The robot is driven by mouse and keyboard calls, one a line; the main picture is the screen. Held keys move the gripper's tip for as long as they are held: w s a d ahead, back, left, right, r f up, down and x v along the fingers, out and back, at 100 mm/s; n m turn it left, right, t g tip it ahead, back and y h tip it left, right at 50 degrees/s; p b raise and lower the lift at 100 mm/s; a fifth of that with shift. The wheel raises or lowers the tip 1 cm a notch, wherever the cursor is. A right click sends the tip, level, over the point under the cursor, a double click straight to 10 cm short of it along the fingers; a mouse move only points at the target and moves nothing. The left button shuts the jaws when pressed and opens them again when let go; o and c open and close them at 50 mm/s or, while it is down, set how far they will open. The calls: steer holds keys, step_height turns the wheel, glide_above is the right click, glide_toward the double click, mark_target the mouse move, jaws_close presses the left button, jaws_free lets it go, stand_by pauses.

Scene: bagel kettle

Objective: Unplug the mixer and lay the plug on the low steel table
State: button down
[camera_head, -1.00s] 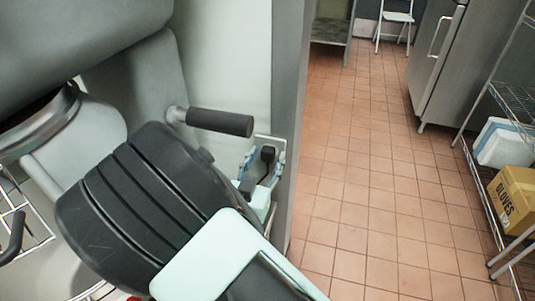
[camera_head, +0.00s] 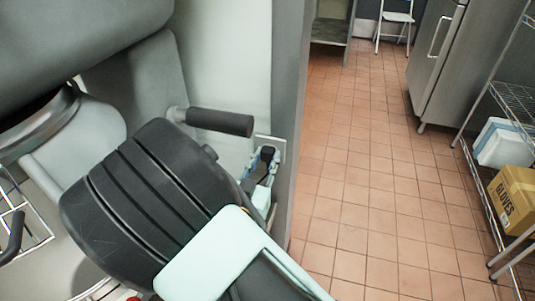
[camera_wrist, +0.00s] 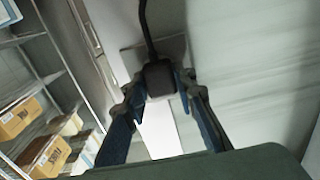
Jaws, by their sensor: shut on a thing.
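The black plug (camera_wrist: 158,78) is between the blue fingers of my gripper (camera_wrist: 160,90) in the wrist view, with its dark cord running to the top edge. My gripper is shut on it. Behind it is a pale wall plate (camera_wrist: 176,48); I cannot tell whether the plug is fully seated. In the head view the plug (camera_head: 268,154) shows small between the fingers (camera_head: 264,160), near the wall's edge, partly hidden by my arm. The large grey mixer (camera_head: 85,40) fills the left. A steel table (camera_head: 331,31) stands at the back.
A wall corner (camera_head: 293,120) stands right beside the gripper. Tiled floor (camera_head: 370,190) is open to the right. A dark mixer handle (camera_head: 220,122) juts out above my arm.

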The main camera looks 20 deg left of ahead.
steer(key=shift+s, duration=0.1)
steer(key=s, duration=0.5)
steer(key=shift+s+d, duration=0.3)
steer(key=shift+s, duration=0.05)
stand_by(0.7)
steer(key=shift+s+d, duration=0.15)
stand_by(0.4)
